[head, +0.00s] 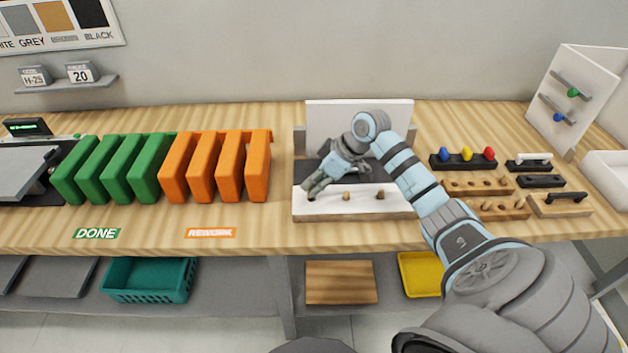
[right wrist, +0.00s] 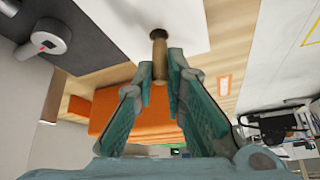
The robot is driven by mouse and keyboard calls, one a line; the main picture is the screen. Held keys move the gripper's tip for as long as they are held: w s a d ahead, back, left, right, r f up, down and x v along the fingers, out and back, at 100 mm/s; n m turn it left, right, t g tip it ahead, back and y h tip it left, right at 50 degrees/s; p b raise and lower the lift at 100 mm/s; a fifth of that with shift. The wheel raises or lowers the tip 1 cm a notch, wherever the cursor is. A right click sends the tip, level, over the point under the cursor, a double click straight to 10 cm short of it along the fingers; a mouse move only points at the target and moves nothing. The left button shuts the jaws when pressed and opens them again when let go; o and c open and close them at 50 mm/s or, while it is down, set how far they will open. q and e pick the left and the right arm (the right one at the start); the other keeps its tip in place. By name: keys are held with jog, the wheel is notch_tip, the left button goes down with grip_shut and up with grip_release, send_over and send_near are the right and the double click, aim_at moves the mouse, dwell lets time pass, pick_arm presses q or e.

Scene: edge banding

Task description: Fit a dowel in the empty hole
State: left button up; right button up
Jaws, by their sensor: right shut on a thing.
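The white panel (head: 330,210) lies flat in a fixture in the middle of the bench. Two wooden dowels, a middle one (head: 346,196) and a right one (head: 380,195), stand up from it. My right gripper (head: 312,190) is low over the panel's left end, shut on a wooden dowel (right wrist: 158,58). In the right wrist view the dowel sits between the fingertips, with its far end against a dark spot at the white panel's (right wrist: 120,20) edge area. I cannot tell how deep it sits. The hole itself is mostly hidden. My left gripper is not in view.
Orange holders (head: 230,165) and green holders (head: 110,168) stand left of the fixture. Wooden blocks with pegs (head: 478,186) and coloured-knob tools (head: 463,160) lie to the right. A white upright board (head: 358,115) backs the fixture. Bench between orange holders and fixture is clear.

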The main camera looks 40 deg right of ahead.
dwell(0.5)
jog(key=shift+p, duration=0.3)
jog(key=shift+d, duration=0.1)
jog(key=shift+f+p, duration=0.15)
jog(key=shift+p, duration=0.3)
jog(key=shift+f+b, duration=0.55)
jog(key=shift+f, duration=0.6)
dwell(1.2)
jog(key=o, duration=0.8)
jog(key=shift+c, duration=0.2)
